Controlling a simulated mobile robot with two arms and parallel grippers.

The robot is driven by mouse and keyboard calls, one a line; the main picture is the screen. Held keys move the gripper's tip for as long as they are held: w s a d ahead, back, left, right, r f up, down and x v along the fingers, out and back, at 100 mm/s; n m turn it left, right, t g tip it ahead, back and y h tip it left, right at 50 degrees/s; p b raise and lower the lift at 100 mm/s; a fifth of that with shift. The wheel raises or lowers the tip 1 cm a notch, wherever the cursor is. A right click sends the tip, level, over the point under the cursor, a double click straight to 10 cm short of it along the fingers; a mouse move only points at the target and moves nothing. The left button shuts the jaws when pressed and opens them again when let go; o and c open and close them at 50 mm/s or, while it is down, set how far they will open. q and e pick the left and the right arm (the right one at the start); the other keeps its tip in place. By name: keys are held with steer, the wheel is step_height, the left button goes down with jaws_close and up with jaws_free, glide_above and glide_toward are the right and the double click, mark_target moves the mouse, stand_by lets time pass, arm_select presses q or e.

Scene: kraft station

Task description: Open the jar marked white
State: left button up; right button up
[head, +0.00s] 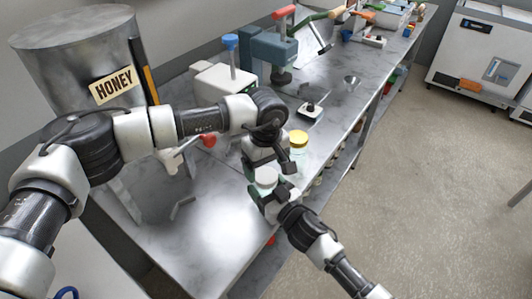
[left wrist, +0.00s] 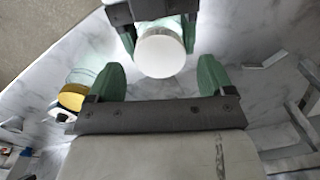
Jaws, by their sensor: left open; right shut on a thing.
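The jar with the white lid (head: 265,175) stands at the near right edge of the steel bench. In the left wrist view its round white lid (left wrist: 161,54) faces me. My right gripper (head: 272,197) is shut on this jar, with its green fingers on either side in the left wrist view. My left gripper (left wrist: 160,68) is open. Its two fingers are apart, close to the lid and on either side of its near part, and no contact shows. In the head view my left arm hides part of the jar.
A second jar with a gold lid (head: 299,138) stands just behind; it also shows in the left wrist view (left wrist: 72,98). A large metal honey tank (head: 75,60) is at the left. A small scale (head: 311,108) and bench machines (head: 274,50) are farther back.

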arm_select(q)
steer(key=shift+f, duration=1.3)
steer(key=c, duration=0.9)
steer(key=n, duration=1)
steer(key=o, duration=1)
steer(key=shift+r, duration=0.15)
